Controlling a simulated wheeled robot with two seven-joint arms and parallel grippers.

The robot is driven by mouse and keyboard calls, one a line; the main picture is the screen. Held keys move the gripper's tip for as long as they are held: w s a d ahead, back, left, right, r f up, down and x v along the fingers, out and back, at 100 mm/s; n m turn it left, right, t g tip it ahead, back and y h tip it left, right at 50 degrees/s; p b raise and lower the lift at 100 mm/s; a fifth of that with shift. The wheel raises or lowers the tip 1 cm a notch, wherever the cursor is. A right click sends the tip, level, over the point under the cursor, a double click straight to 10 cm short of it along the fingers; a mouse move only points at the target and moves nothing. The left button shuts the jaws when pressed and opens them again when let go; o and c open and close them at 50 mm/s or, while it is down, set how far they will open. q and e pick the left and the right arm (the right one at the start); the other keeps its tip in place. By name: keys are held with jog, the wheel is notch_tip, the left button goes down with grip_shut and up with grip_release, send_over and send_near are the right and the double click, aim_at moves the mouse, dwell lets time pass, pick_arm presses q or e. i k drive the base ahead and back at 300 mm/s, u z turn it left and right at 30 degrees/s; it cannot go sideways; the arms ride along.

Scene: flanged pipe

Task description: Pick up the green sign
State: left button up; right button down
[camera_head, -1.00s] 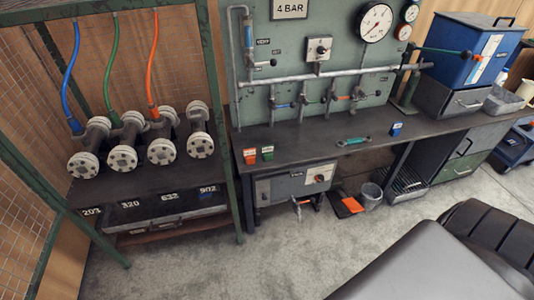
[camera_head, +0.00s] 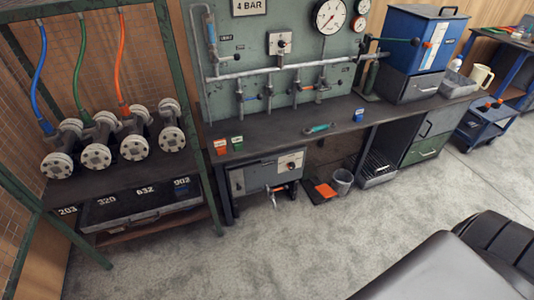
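The green sign (camera_head: 237,143) is a small tag standing at the left front of the dark workbench, just right of an orange sign (camera_head: 220,147). A small blue sign (camera_head: 358,115) stands farther right on the same bench. Neither of my grippers shows in the head view, so nothing is seen near the green sign.
A green-framed rack with flanged pipes (camera_head: 96,156) stands left.

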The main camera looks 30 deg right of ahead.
aim_at(236, 141)
jog(key=z, duration=0.4)
jog(key=k, duration=1)
jog(key=z, duration=0.9)
jog(key=i, duration=0.7)
jog(key=z, duration=0.65)
jog(key=i, duration=0.95)
jog(key=u, duration=0.6)
jog(key=i, duration=0.65)
jog(key=u, duration=0.45)
